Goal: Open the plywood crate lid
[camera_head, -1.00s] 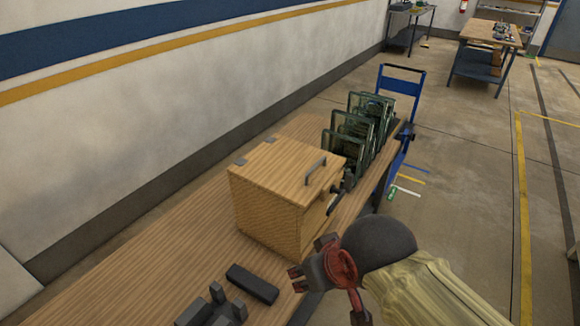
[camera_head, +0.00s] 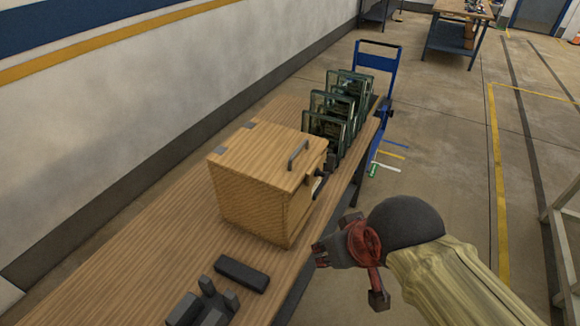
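The plywood crate (camera_head: 245,212) stands on the long wooden table. Its lid (camera_head: 262,158) lies flat and closed on top, with a grey bar handle (camera_head: 299,154) near the right edge and two grey hinges along the left-back edge. A dark latch-like fitting (camera_head: 318,182) shows at the crate's right side, partly hidden. My gripper (camera_head: 320,254) is to the right of and nearer than the crate, around the table's front edge, with no visible contact with the crate. Its fingers are small and seen edge-on, so I cannot tell how far apart they are.
Several green-framed panels (camera_head: 338,105) stand behind the crate. A dark block (camera_head: 242,274) and a dark grey fixture (camera_head: 205,303) lie on the table in front. The table top (camera_head: 135,238) is clear left of the crate. A blue cart (camera_head: 385,64) stands beyond the table.

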